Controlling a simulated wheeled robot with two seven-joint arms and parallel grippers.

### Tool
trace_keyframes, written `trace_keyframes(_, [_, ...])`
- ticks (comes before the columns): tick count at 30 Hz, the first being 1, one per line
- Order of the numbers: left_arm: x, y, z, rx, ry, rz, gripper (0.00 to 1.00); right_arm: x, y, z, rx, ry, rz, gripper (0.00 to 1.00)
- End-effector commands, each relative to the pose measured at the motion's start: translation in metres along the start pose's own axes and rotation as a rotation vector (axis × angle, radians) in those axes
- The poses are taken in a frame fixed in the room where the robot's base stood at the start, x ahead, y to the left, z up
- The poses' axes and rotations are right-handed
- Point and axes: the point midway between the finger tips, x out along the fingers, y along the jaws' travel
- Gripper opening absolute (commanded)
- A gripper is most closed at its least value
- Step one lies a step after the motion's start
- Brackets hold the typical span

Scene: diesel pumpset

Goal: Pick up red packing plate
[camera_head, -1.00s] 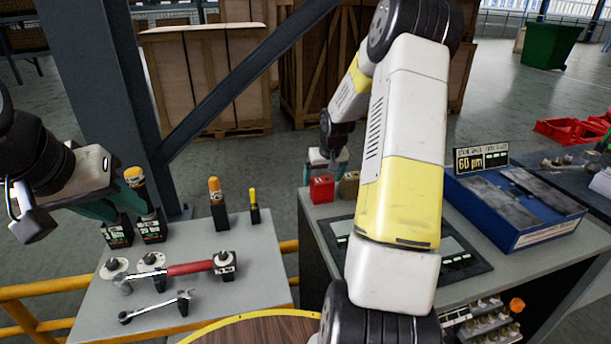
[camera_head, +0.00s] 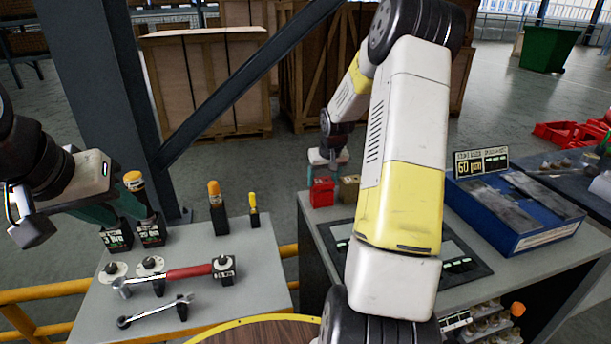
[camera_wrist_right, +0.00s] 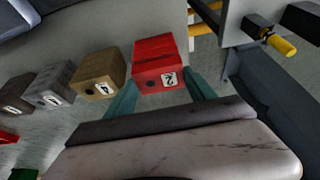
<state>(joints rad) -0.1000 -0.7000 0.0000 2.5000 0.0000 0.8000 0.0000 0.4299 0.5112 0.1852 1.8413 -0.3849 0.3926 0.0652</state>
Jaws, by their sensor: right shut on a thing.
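The red packing plate (camera_head: 321,193), a red block with a white label, stands at the far left corner of the right-hand bench. In the right wrist view the red packing plate (camera_wrist_right: 158,62) shows a "2" on its front face. My right gripper (camera_head: 325,178) reaches down over it from behind my arm. In the right wrist view its teal fingers (camera_wrist_right: 161,92) are on either side of the red plate, shut on it. Whether the plate is off the bench is not clear. My left gripper (camera_head: 115,206) is at the left, its teal fingers apart, near black labelled holders.
A tan block (camera_head: 349,188) stands close beside the red one. A grey block (camera_wrist_right: 54,83) and a darker one (camera_wrist_right: 17,92) follow in the row. A blue case (camera_head: 515,215) sits on the right bench. The left table holds a red-handled tool (camera_head: 190,271) and wrench (camera_head: 155,310).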

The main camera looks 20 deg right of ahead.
Motion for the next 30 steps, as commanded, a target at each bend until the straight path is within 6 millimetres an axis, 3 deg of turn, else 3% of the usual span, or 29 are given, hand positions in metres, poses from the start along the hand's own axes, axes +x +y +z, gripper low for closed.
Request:
trace_keyframes(6, [0.000,0.000,0.000,0.000,0.000,0.000,0.36,-0.026,0.001,-0.011,0.000,0.006,0.002,0.00])
trace_keyframes(21, [0.000,0.000,0.000,0.000,0.000,0.000,0.36,-0.077,0.040,0.091,0.005,0.003,0.003,0.00])
trace_keyframes(30, [0.000,0.000,0.000,0.000,0.000,0.000,0.36,-0.093,0.050,0.121,0.001,0.003,0.001,0.00])
